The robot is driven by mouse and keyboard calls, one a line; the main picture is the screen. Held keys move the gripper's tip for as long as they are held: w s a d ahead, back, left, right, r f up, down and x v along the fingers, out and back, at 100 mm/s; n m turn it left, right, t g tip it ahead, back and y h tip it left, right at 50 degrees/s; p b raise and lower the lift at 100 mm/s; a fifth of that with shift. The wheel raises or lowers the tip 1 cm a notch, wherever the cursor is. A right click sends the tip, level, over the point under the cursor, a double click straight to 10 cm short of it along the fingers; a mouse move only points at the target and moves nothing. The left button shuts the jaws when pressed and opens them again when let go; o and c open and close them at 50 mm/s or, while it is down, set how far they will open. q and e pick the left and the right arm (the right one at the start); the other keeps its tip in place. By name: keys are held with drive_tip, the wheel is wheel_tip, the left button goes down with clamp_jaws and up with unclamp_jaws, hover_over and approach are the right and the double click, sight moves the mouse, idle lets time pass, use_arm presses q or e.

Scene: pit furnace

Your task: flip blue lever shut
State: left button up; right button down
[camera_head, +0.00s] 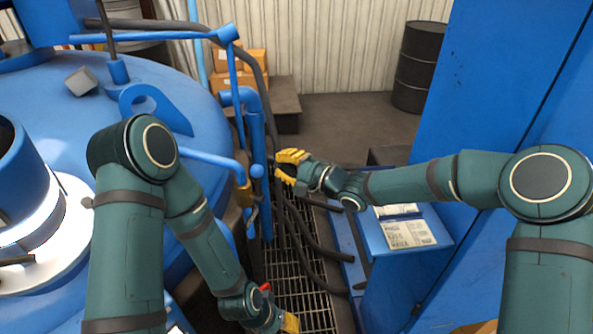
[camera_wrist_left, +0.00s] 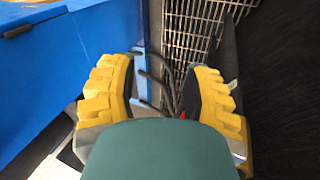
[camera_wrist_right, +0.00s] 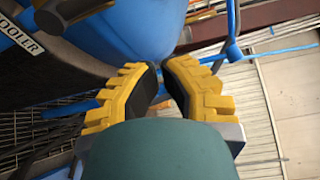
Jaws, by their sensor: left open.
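A thin blue bar (camera_head: 208,158) reaches from the blue vessel to a brass-coloured fitting (camera_head: 243,196) beside the upright blue pipes. It looks most like the blue lever, but I cannot be sure. My right gripper (camera_head: 282,168) is just right of these pipes, pointing left, apart from the bar. Its fingers are partly open with a narrow empty gap; in the right wrist view (camera_wrist_right: 163,66) blue bars lie behind them. My left gripper (camera_head: 288,324) is low at the bottom edge over the grating, partly cut off. The left wrist view (camera_wrist_left: 163,68) shows its fingers wide apart and empty.
The large blue vessel (camera_head: 190,88) fills the left. A tall blue cabinet (camera_head: 490,90) and a tilted panel with labels (camera_head: 436,229) stand right. Dark hoses (camera_head: 318,241) hang over the floor grating (camera_head: 290,275). A black drum (camera_head: 418,65) stands behind, with open floor beside it.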

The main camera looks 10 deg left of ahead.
sight(258, 185)
use_arm(q)
drive_tip(key=shift+s+f+b, duration=0.15)
drive_tip(key=shift+f+b, duration=0.45)
use_arm(e)
drive_tip(key=shift+s+a+r, duration=0.15)
drive_tip(key=shift+s+a, duration=0.6)
drive_tip(key=shift+s+a+r, duration=0.15)
drive_tip(key=shift+s+a, duration=0.55)
drive_tip(key=shift+a, duration=0.05)
